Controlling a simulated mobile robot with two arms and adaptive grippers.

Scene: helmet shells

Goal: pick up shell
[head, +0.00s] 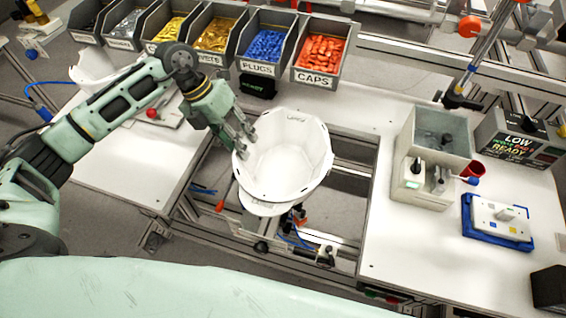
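A white helmet shell (285,158) sits open side up over the gap in the middle of the bench, above a fixture. My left gripper (243,143) comes in from the upper left, and its fingertips are at the shell's left rim. One finger seems to overlap the rim, but I cannot tell whether the fingers are closed on the wall. A second white shell-like piece (94,66) is at the upper left, partly behind my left arm. My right gripper is not in view.
Bins of small parts, including blue plugs (264,45) and red caps (320,50), line the back. A grey-white device (432,150), a blue-edged block (497,219) and a sign box (516,145) stand on the right. The right bench's front left is clear.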

